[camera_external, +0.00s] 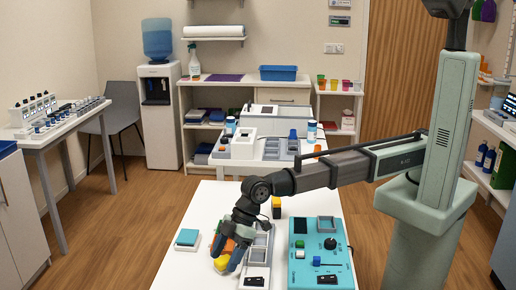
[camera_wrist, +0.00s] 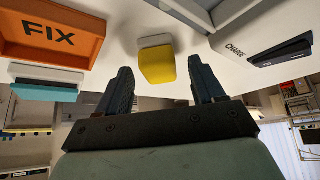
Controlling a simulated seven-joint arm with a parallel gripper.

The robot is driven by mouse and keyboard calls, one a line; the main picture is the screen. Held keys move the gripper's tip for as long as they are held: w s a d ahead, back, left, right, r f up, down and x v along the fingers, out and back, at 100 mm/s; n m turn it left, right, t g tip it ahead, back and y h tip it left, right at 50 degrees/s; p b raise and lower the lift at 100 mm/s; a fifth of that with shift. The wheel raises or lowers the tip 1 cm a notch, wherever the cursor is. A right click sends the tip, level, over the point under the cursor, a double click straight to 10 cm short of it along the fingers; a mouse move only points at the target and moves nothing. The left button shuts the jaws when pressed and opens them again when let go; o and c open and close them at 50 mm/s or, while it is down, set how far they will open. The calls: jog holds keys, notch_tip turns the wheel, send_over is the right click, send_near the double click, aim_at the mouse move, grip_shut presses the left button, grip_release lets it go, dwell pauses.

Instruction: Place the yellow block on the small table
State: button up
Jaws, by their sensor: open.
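The yellow block (camera_external: 221,263) is on the white table (camera_external: 209,198), beside the orange tray (camera_external: 222,242). In the wrist view the yellow block (camera_wrist: 157,68), with a white part at one end, shows between the two dark fingers of my gripper (camera_wrist: 160,72). The fingers are apart, with a visible gap on each side of the block. In the external view my gripper (camera_external: 229,260) is low over the block and partly hides it. I cannot tell which surface is the small table; another table (camera_external: 262,179) with devices stands behind.
A grey unit with compartments (camera_external: 259,250) stands close right of my gripper, with a teal panel (camera_external: 319,251) beyond it. A white-and-teal box (camera_external: 187,238) lies to the left. A black-and-yellow item (camera_external: 276,207) stands behind. The white table's far left part is clear.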

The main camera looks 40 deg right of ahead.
aim_at(224, 259)
jog(key=shift+a+f, duration=0.4)
jog(key=shift+f, duration=0.2)
jog(key=c, duration=1.1)
jog(key=shift+r, duration=5.05)
